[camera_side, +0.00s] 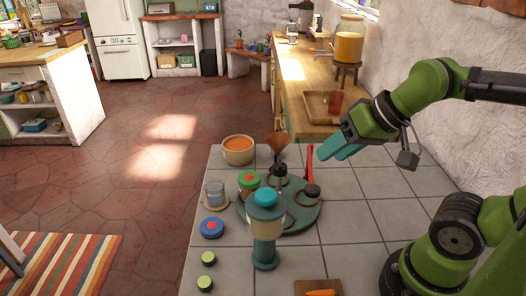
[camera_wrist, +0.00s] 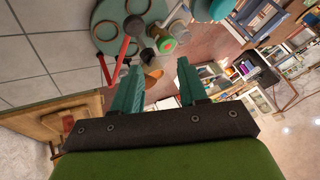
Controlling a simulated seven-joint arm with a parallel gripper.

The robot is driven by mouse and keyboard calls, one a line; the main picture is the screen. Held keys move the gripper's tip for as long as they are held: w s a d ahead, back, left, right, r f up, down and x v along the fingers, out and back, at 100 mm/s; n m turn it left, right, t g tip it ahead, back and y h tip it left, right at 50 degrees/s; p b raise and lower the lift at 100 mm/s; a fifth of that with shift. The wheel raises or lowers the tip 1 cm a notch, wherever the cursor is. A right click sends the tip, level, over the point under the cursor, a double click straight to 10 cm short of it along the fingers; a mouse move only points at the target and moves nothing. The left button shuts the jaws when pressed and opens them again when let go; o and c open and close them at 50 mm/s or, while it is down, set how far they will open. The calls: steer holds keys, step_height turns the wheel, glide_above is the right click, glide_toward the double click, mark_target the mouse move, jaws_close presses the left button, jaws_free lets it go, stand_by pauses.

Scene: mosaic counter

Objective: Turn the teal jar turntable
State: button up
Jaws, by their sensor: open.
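The teal turntable (camera_side: 303,220) is a round disc lying flat on the tiled counter. It carries a green jar with a red-marked lid (camera_side: 249,180), dark-capped jars (camera_side: 311,191) and an upright red handle (camera_side: 309,165) near its far right edge. A teal-topped grinder-like stand (camera_side: 265,235) hides part of its front. In the wrist view the turntable (camera_wrist: 104,30) shows at the top, partly cut off, with the red handle (camera_wrist: 126,45). My gripper (camera_side: 325,152) is open and empty, raised above and beyond the turntable to the right; its teal fingers (camera_wrist: 158,66) are apart with nothing between them.
An orange-filled bowl (camera_side: 238,151) and a copper funnel (camera_side: 277,142) stand at the counter's far edge. A glass jar (camera_side: 215,193), a blue lid (camera_side: 212,228) and small green pieces (camera_side: 207,258) line the left. A wooden board (camera_side: 318,287) lies in front.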

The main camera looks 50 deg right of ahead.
steer(key=shift+o, duration=2)
steer(key=shift+w+d+f, duration=0.1)
steer(key=shift+d+f, duration=0.05)
steer(key=shift+f, duration=0.15)
steer(key=shift+o, duration=0.4)
steer(key=shift+n+g+h, duration=0.5)
steer(key=shift+n+g, duration=0.3)
steer(key=shift+g, duration=0.1)
steer(key=w, duration=0.2)
steer(key=w+d, duration=0.1)
steer(key=w, duration=0.1)
steer(key=shift+w+r, duration=0.1)
steer(key=shift+w, duration=0.25)
step_height(320, 180, up, 5)
steer(key=n+g+h, duration=0.1)
steer(key=n+g, duration=0.4)
steer(key=n, duration=2.4)
glide_above(280, 162)
step_height(280, 162, down, 17)
steer(key=shift+c, duration=0.3)
